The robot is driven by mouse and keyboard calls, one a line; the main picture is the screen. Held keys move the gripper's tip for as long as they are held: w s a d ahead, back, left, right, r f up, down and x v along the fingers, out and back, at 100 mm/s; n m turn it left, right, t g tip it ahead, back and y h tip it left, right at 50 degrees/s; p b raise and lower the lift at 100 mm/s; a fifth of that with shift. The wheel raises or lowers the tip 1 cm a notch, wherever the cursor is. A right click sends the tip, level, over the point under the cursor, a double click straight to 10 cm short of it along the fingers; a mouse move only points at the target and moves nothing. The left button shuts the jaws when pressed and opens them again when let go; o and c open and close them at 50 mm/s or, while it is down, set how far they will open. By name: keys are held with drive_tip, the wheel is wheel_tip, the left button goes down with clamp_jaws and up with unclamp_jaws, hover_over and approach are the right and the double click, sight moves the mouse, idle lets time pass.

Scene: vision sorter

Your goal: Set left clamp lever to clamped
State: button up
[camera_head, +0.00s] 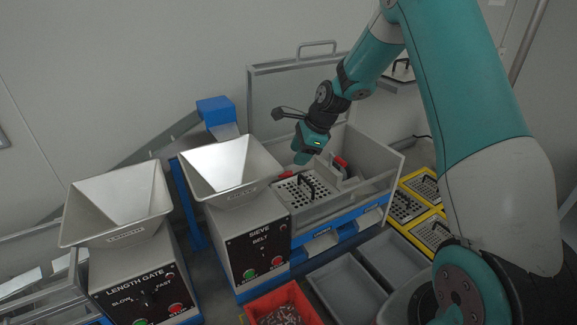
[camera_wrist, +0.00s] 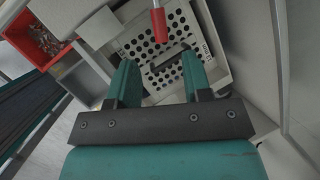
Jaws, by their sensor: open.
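The sieve plate (camera_head: 299,193), a light perforated plate with a black handle, sits in the grey housing. A red-handled clamp lever (camera_head: 284,175) shows at its left edge, partly hidden behind the hopper. A second red-handled lever (camera_head: 340,162) stands at its right. My gripper (camera_head: 302,158) is above the back of the plate, between the levers. In the wrist view my gripper (camera_wrist: 158,78) is open and empty, its fingers apart over the plate (camera_wrist: 138,44). One red lever handle (camera_wrist: 159,24) lies beyond the fingertips, apart from them, probably the left one.
Two metal hoppers (camera_head: 229,165) (camera_head: 121,203) stand on control boxes at the left, close to the plate. A red bin (camera_head: 254,306) is at the front. Grey trays (camera_head: 344,286) and yellow-framed plates (camera_head: 428,188) lie at the right. Housing walls (camera_head: 375,160) enclose the plate.

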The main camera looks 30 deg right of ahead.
sight(289, 172)
drive_tip(key=p+x, duration=0.1)
drive_tip(key=x, duration=0.6)
drive_tip(key=shift+w+a+f+p, duration=0.1)
drive_tip(key=shift+w+f+p, duration=0.05)
drive_tip(key=shift+p, duration=0.2)
